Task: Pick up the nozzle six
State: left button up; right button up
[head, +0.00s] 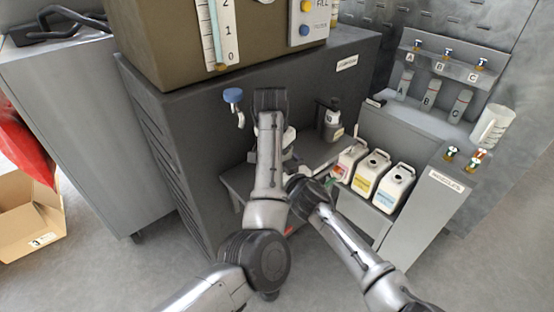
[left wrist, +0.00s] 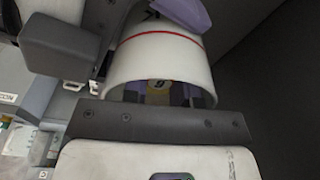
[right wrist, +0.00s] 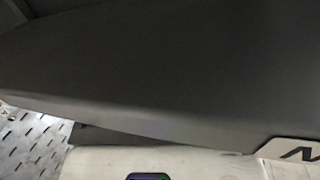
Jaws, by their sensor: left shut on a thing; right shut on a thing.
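In the left wrist view a white cylinder with a red line (left wrist: 165,55) is between the dark parts of my left gripper (left wrist: 110,85), which is shut on it. A small yellow part (left wrist: 158,87) with a dark digit, 6 or 9, shows inside the cylinder's open end, with purple parts beside it. A purple piece (left wrist: 188,12) shows at the top. In the head view my forearm hides the left fingertips. My right arm's dark wrist (head: 307,193) is close below the left forearm. A large dark surface fills the right wrist view, so the right fingertips and what they hold are hidden.
A grey cabinet (head: 170,130) with a brown tank (head: 160,40) stands behind my arms. A blue-knobbed tap (head: 233,95) is beside my left wrist. White jugs (head: 369,175) stand on the right shelf. A rack (head: 455,70) marked A, B, C is farther right. Open floor lies in front.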

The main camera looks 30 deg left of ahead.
pick_arm(q)
jog(key=shift+r, duration=0.15)
jog(key=shift+r, duration=4.75)
jog(key=shift+r, duration=0.15)
pick_arm(e)
jog(key=o, duration=0.4)
jog(key=shift+o, duration=0.2)
jog(key=shift+s+d, duration=0.1)
jog(key=v, duration=1.1)
jog(key=shift+s+d, duration=0.25)
jog(key=shift+d, duration=0.05)
